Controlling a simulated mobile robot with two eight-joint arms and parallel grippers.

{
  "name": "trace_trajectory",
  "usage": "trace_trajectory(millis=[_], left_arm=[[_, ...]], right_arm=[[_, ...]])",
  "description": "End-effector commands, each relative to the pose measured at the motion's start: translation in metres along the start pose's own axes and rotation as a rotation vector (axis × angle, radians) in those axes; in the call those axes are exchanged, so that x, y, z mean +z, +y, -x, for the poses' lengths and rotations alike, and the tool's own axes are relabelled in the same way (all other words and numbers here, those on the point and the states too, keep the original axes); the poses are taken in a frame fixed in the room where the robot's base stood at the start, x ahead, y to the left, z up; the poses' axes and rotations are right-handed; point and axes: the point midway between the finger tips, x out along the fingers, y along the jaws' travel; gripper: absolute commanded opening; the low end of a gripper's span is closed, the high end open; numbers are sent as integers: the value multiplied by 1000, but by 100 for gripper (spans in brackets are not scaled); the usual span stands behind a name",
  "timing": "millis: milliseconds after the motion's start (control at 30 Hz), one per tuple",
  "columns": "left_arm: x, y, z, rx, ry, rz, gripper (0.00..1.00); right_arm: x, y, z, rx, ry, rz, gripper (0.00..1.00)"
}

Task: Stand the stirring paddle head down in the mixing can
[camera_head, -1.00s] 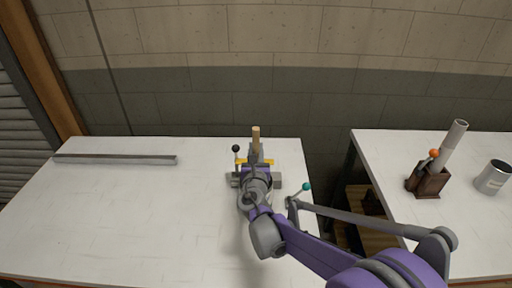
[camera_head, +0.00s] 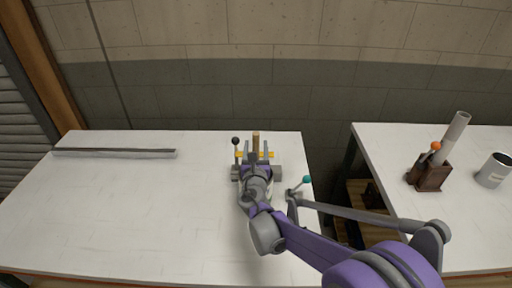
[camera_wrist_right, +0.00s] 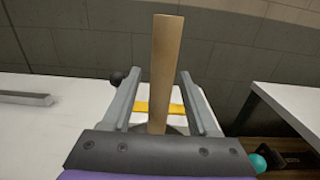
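A flat wooden handle (camera_head: 256,138), which looks like that of the stirring paddle, stands upright at the far edge of the left table. The right wrist view shows its upper part (camera_wrist_right: 165,70); its lower end is hidden by my right gripper. My right gripper (camera_head: 256,160) is open, its fingers on either side of the handle with a gap at each side; it also shows in the right wrist view (camera_wrist_right: 160,100). A grey can with a pale label (camera_head: 492,172), likely the mixing can, stands upright on the right table. My left gripper is not in view.
Black-knobbed (camera_head: 235,142) and teal-knobbed (camera_head: 306,180) levers flank my right gripper, and a yellow piece (camera_wrist_right: 158,107) lies behind the handle. A brown block (camera_head: 430,178) holds a grey tube and an orange-knobbed lever. A grey bar (camera_head: 115,153) lies left. A gap separates the tables.

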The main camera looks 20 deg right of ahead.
Motion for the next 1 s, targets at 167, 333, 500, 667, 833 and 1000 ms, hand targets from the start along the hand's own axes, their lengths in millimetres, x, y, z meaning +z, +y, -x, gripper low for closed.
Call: trace_trajectory(millis=[167, 333, 500, 667, 833, 1000], left_arm=[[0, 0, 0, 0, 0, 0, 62], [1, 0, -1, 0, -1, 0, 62], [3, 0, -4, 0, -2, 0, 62], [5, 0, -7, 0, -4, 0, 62], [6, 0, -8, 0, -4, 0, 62], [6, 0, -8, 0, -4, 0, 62]], right_arm=[[0, 0, 0, 0, 0, 0, 59], [0, 0, 9, 1, 0, 0, 59], [-1, 1, 39, 3, 0, -1, 59], [-1, 1, 72, 3, 0, -1, 59], [0, 1, 98, 2, 0, 0, 59], [0, 0, 108, 0, 0, 0, 59]])
